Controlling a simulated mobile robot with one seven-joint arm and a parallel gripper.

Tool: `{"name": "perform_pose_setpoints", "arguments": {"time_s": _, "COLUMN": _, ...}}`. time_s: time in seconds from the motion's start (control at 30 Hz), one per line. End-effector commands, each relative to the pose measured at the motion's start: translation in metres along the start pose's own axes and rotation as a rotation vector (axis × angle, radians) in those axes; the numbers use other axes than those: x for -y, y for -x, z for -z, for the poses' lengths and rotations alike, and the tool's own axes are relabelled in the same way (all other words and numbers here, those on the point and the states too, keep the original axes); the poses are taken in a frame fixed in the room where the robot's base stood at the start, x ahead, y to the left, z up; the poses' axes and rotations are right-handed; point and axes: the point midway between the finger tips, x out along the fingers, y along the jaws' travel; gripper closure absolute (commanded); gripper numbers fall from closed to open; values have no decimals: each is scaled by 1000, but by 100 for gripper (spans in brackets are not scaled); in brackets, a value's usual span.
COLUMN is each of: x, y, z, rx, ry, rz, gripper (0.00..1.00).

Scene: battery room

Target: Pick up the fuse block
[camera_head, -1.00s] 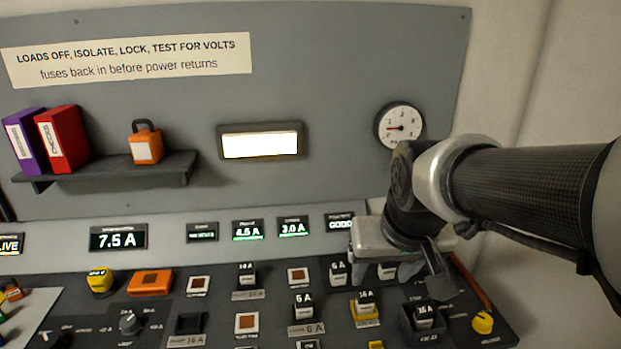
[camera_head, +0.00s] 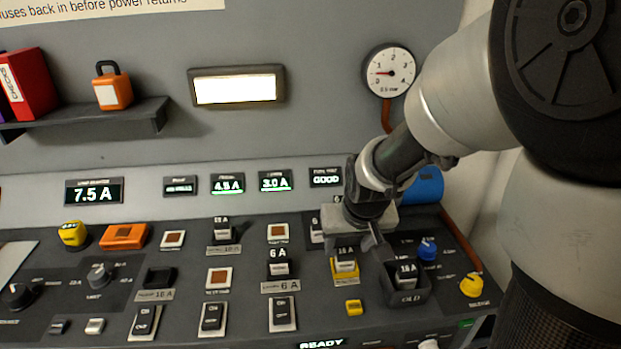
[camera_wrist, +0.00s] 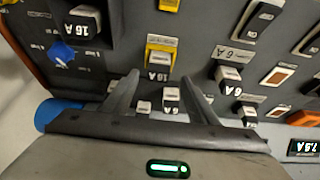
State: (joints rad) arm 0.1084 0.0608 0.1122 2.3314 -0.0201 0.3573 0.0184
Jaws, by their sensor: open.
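Several fuse blocks with white, numbered tops stand on the dark panel; I cannot tell which one the task means. One marked 16 A (camera_head: 345,256) sits in a yellow holder (camera_head: 346,279). Another marked 16 A (camera_head: 406,271) sits in the tray labelled OLD (camera_head: 408,299). A 6 A block (camera_head: 279,266) stands to the left. My gripper (camera_head: 358,243) is open and empty, above and behind the yellow holder. In the wrist view its fingers (camera_wrist: 160,78) point toward the block in the yellow holder (camera_wrist: 160,60), apart from it. Two small blocks show between the fingers.
A blue knob (camera_head: 427,250) and a yellow knob (camera_head: 472,285) flank the OLD tray on its right. Black rocker switches (camera_head: 282,313) line the front. A shelf (camera_head: 90,119) and a gauge (camera_head: 389,71) are on the back wall.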

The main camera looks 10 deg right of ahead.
Motion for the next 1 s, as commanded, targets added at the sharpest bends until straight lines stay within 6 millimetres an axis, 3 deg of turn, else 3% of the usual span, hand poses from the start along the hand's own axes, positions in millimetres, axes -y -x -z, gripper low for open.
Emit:
{"name": "perform_pose_setpoints", "arguments": {"time_s": 0.33, "x": -2, "y": -46, "z": 2, "rx": 1, "ry": 0, "rz": 0, "gripper": 47}}
{"name": "perform_pose_setpoints", "arguments": {"time_s": 0.67, "x": -2, "y": -52, "z": 3, "rx": 0, "ry": 0, "rz": 0, "gripper": 47}}
{"name": "perform_pose_setpoints", "arguments": {"time_s": 0.93, "x": -2, "y": -51, "z": 3, "rx": 0, "ry": 0, "rz": 0, "gripper": 92}}
{"name": "perform_pose_setpoints", "arguments": {"time_s": 1.0, "x": -2, "y": -51, "z": 3, "rx": -1, "ry": 0, "rz": 0, "gripper": 97}}
